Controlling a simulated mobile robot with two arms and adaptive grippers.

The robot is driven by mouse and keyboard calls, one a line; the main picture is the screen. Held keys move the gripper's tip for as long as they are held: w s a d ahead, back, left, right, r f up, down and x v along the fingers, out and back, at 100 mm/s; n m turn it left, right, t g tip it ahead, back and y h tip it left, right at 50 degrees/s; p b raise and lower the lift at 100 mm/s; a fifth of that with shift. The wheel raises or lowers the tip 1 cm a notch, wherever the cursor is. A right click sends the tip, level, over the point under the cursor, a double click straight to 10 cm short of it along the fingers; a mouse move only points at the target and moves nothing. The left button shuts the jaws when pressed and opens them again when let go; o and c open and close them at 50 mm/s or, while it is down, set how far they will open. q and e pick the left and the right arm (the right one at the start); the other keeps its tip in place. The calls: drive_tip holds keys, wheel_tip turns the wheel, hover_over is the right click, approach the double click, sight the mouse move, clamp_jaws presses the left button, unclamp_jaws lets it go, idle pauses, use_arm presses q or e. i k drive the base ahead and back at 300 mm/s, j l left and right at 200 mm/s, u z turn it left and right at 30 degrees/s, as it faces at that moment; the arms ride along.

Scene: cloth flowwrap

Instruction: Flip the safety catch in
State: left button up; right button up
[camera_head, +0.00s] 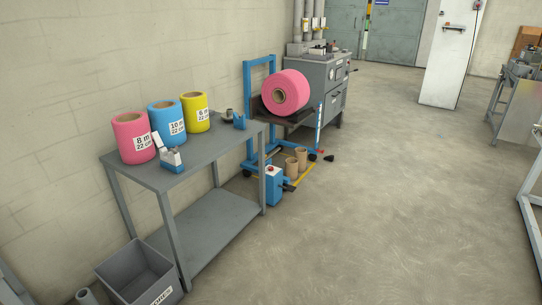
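No part that I can surely tell to be the safety catch shows at this distance. A blue roll stand (247,108) stands against the wall in the middle of the view and carries a large pink roll (271,92) lying on its side. A blue lever or bar (319,131) with a red end low down is at the stand's right. A blue box (273,186) with a red button on top stands on the floor in front of it. Neither of my grippers is in view.
A grey table (183,174) on the left holds pink, blue and yellow rolls. A grey crate (115,270) is at its foot. A grey machine (334,72) is behind. The floor (400,200) to the right is clear.

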sight(276, 150)
drive_tip(key=i+l+u, duration=0.1)
drive_tip(key=u, duration=0.2)
drive_tip(key=i+l+u, duration=0.1)
drive_tip(key=u, duration=0.2)
drive_tip(key=i+l+u, duration=0.1)
drive_tip(key=i+l, duration=0.2)
drive_tip(key=i+l+u, duration=0.1)
drive_tip(key=i+l, duration=0.15)
drive_tip(key=l, duration=0.15)
drive_tip(key=i+l+u, duration=0.1)
drive_tip(key=i+l, duration=0.2)
drive_tip(key=i+l+u, duration=0.1)
drive_tip(key=l, duration=0.35)
drive_tip(key=i+l+u, duration=0.15)
drive_tip(key=i+l, duration=0.35)
drive_tip(key=l, duration=0.2)
drive_tip(key=i+l, duration=0.2)
drive_tip(key=l, duration=0.15)
drive_tip(key=i+l, duration=0.15)
drive_tip(key=l, duration=0.25)
drive_tip(key=i+l, duration=0.2)
drive_tip(key=l, duration=0.15)
drive_tip(key=i+l, duration=0.15)
drive_tip(key=l, duration=0.2)
drive_tip(key=i+l, duration=0.2)
drive_tip(key=l, duration=0.15)
